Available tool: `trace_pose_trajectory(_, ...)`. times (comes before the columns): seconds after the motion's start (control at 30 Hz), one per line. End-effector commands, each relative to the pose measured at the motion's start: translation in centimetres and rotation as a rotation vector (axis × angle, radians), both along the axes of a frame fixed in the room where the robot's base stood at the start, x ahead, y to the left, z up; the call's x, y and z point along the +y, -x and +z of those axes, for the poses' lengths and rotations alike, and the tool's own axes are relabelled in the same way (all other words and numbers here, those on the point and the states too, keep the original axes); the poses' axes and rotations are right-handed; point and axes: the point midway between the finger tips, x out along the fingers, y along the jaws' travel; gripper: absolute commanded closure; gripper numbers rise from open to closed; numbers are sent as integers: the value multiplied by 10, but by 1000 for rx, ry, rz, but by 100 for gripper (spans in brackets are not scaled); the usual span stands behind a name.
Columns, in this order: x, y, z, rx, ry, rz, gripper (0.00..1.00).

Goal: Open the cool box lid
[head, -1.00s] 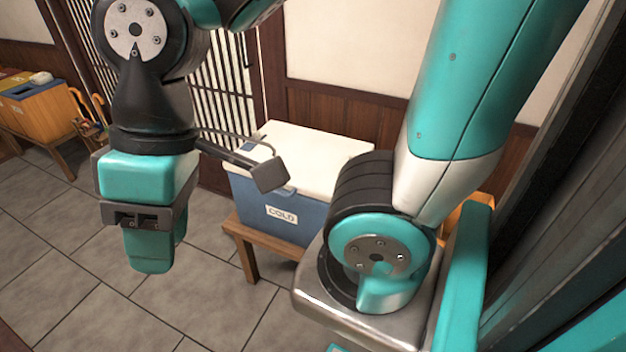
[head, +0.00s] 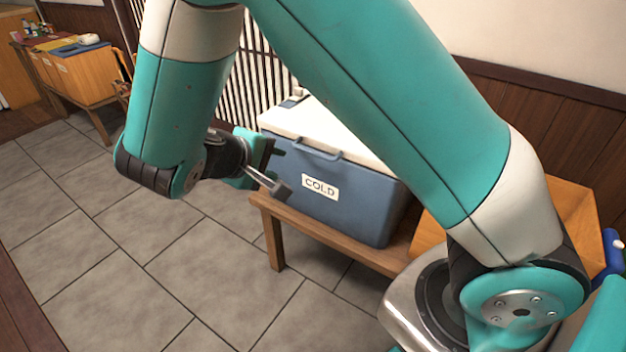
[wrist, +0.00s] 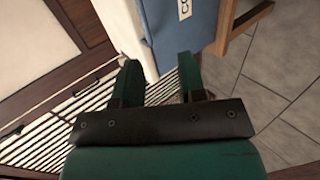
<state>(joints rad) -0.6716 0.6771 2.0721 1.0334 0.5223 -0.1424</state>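The cool box (head: 345,200) is blue with a white lid (head: 318,130) and a "COLD" label (head: 320,187). It stands on a low wooden bench, and its lid is shut. A blue handle (head: 316,149) shows at the lid's front edge. My arm hides part of the lid's right side. My gripper (head: 279,168) is just left of the box's front in the head view. In the wrist view my gripper (wrist: 160,78) has its two green fingers apart with nothing between them. The box's blue side (wrist: 180,32) and white lid edge (wrist: 122,25) lie beyond the fingertips.
The wooden bench (head: 330,238) carries the box, with an orange-brown crate (head: 565,215) to its right. Wood panelling (head: 540,110) and a slatted screen (head: 262,75) stand behind. More crates (head: 85,80) sit at the far left. The tiled floor (head: 130,240) in front is clear.

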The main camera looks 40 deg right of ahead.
Motion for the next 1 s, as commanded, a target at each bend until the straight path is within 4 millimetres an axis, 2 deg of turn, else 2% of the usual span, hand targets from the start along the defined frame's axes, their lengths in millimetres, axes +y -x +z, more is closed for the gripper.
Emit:
trace_pose_trajectory(0.03,3,-5,-30,-26,97,10,62)
trace_pose_trajectory(0.1,5,-10,-40,-73,214,23,62)
trace_pose_trajectory(0.23,10,-14,-46,-133,356,38,62)
trace_pose_trajectory(0.43,5,-17,-48,-158,412,40,62)
trace_pose_trajectory(1.0,-71,-43,-69,-160,407,36,62)
